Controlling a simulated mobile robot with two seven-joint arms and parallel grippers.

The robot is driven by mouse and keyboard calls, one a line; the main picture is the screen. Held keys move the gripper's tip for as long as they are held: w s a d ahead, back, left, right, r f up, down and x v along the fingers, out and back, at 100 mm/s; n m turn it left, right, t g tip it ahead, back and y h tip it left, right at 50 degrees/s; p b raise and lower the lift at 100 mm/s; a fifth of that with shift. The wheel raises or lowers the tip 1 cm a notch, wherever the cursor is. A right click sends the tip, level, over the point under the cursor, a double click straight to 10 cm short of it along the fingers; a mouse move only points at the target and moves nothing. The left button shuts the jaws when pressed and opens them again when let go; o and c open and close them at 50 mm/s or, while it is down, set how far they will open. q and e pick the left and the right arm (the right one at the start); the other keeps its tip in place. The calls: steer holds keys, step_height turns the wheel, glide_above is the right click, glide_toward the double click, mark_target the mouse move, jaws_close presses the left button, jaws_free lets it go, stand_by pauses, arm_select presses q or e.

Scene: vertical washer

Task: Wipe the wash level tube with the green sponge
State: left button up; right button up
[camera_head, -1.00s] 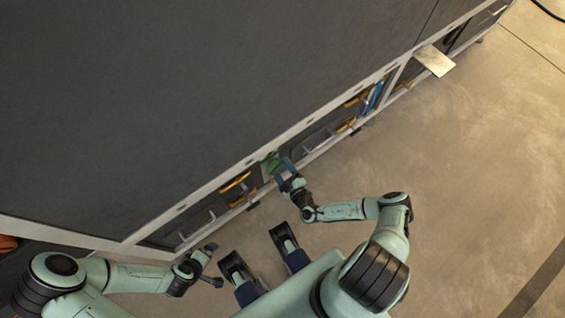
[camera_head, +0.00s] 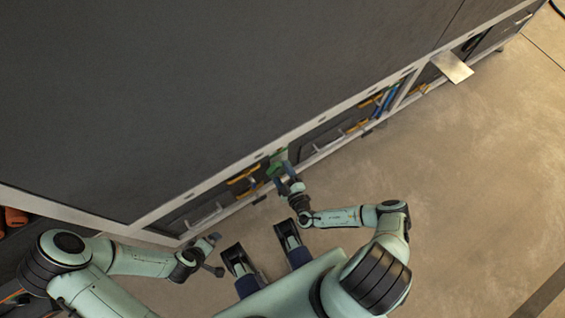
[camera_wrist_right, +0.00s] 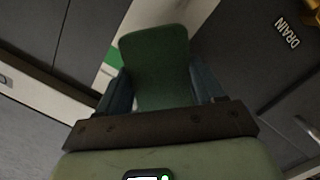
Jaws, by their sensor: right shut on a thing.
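My right gripper (camera_head: 284,170) is shut on the green sponge (camera_wrist_right: 155,65) and holds it at the lower front opening of the dark washer cabinet (camera_head: 230,80). In the head view the sponge (camera_head: 278,155) is a small green patch beyond the fingers, by the cabinet's pale frame. In the right wrist view it stands up between the two blue fingers. A white strip with a brighter green patch (camera_wrist_right: 113,57) shows behind its left edge. I cannot tell whether this is the wash level tube, or whether the sponge touches it. My left gripper (camera_head: 216,255) is open and empty near the cabinet's left end.
Yellow handles (camera_head: 243,177) and blue parts (camera_head: 388,100) sit in the cabinet openings. A metal plate (camera_head: 453,67) sticks out at right. A panel marked DRAIN (camera_wrist_right: 287,32) is right of the sponge. The concrete floor (camera_head: 460,190) at right is clear.

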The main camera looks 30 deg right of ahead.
steer(key=shift+s+d+p, duration=0.15)
steer(key=shift+s+p, duration=0.05)
steer(key=shift+s, duration=1.15)
steer(key=shift+s+d+p, duration=0.15)
steer(key=shift+s, duration=1.15)
steer(key=shift+s+d, duration=0.15)
steer(key=shift+s, duration=1.35)
